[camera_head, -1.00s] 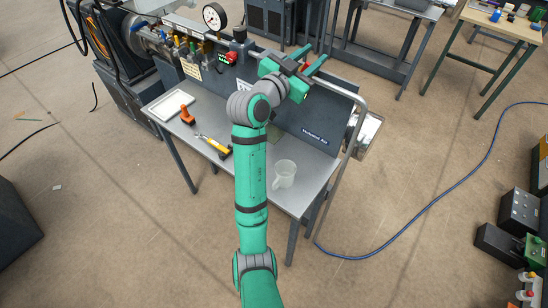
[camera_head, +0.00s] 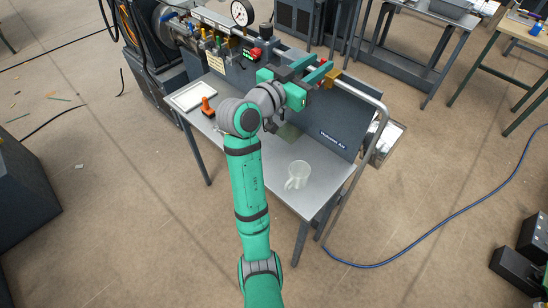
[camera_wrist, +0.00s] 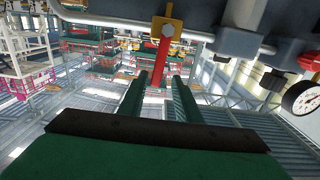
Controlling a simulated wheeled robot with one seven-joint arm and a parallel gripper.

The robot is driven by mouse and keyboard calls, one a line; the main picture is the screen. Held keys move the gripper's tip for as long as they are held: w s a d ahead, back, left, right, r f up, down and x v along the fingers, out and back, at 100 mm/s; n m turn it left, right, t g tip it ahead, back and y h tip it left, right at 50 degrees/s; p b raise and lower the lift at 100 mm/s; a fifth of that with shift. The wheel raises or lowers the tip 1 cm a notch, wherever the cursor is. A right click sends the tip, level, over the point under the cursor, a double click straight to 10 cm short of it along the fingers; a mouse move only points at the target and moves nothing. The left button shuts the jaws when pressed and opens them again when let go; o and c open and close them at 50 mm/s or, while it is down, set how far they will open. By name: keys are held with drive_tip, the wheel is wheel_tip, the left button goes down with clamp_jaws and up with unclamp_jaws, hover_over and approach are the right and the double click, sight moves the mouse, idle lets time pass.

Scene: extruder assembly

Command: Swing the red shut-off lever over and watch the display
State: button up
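The red lever (camera_wrist: 161,62) hangs from a brass-coloured valve piece (camera_wrist: 166,29) in the wrist view, with its free end between my fingertips. In the head view a bit of red (camera_head: 323,61) and the brass piece (camera_head: 331,78) show beside my fingers. My gripper (camera_head: 316,69) is open; its fingers (camera_wrist: 159,82) stand either side of the lever, and I cannot tell whether they touch it.
A metal pipe rail (camera_head: 360,92) runs along the machine. The grey table (camera_head: 270,170) below my arm holds a clear mug (camera_head: 297,175), an orange-handled tool (camera_head: 207,106) and a white tray (camera_head: 193,96). A blue hose (camera_head: 440,229) lies on the floor at right.

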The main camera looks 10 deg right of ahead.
drive_tip(key=s+a+f+n+t+y, duration=0.2)
drive_tip(key=a+f, duration=0.4)
drive_tip(key=f, duration=0.6)
drive_tip(key=s+a+f+n+t+y, duration=0.3)
drive_tip(key=s+a+f+n+y, duration=0.2)
drive_tip(key=f, duration=0.7)
drive_tip(key=shift+s+a+n, duration=0.6)
drive_tip(key=shift+a+n, duration=0.4)
drive_tip(key=shift+n, duration=0.1)
drive_tip(key=shift+c, duration=0.5)
